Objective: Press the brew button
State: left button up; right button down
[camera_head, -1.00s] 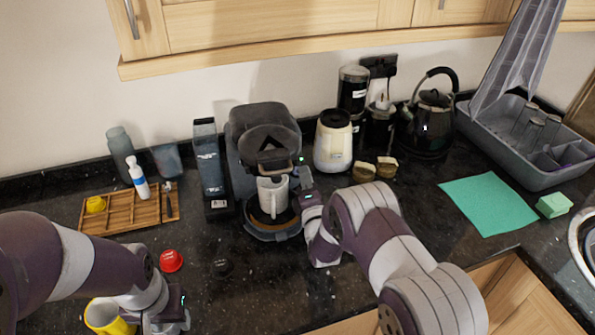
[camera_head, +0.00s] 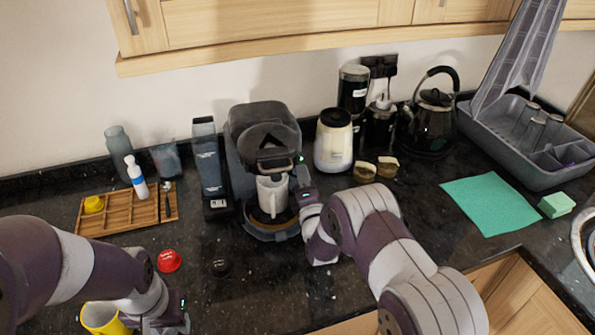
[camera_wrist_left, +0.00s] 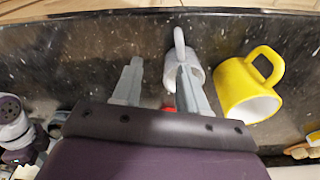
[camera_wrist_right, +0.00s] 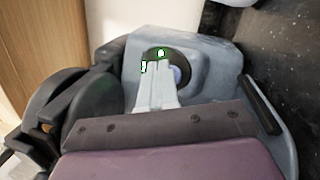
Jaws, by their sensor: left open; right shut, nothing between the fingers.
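The dark grey coffee machine (camera_head: 238,135) stands against the back wall, with a white mug (camera_head: 272,192) under its spout. My right gripper (camera_head: 303,172) is shut and empty at the machine's right front side. In the right wrist view its fingertips (camera_wrist_right: 154,78) point at a dark round patch (camera_wrist_right: 154,57) with green marks on the machine's grey body. A bluish round spot (camera_wrist_right: 178,75) shows just beside the fingers. I cannot tell which is the brew button, or whether the fingertips touch. My left gripper (camera_wrist_left: 158,82) is open and empty, low at the left front.
A yellow mug (camera_head: 102,318) is beside my left gripper; a white cup (camera_wrist_left: 195,75) shows in the left wrist view. A red capsule (camera_head: 169,261) and a dark capsule (camera_head: 221,268) lie on the counter. A cream canister (camera_head: 333,140) stands right of the machine.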

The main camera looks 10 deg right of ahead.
pick_arm(q)
jog(key=shift+f, duration=0.25)
pick_arm(e)
jog(key=shift+w+f, duration=0.1)
pick_arm(q)
jog(key=shift+r, duration=0.15)
pick_arm(e)
jog(key=shift+s+d+r, duration=0.15)
jog(key=shift+s+r, duration=0.2)
pick_arm(q)
jog(key=shift+r, duration=0.35)
pick_arm(e)
jog(key=shift+s+d, duration=0.1)
jog(key=shift+s, duration=0.15)
pick_arm(q)
jog(key=shift+r+p, duration=0.1)
jog(key=shift+p, duration=0.3)
pick_arm(e)
jog(key=shift+r, duration=0.15)
pick_arm(q)
notch_tip(320, 180, up, 3)
jog(key=p, duration=0.3)
pick_arm(e)
jog(key=s, duration=0.1)
jog(key=s+d+r, duration=0.2)
jog(key=s, duration=0.1)
jog(key=shift+r, duration=0.1)
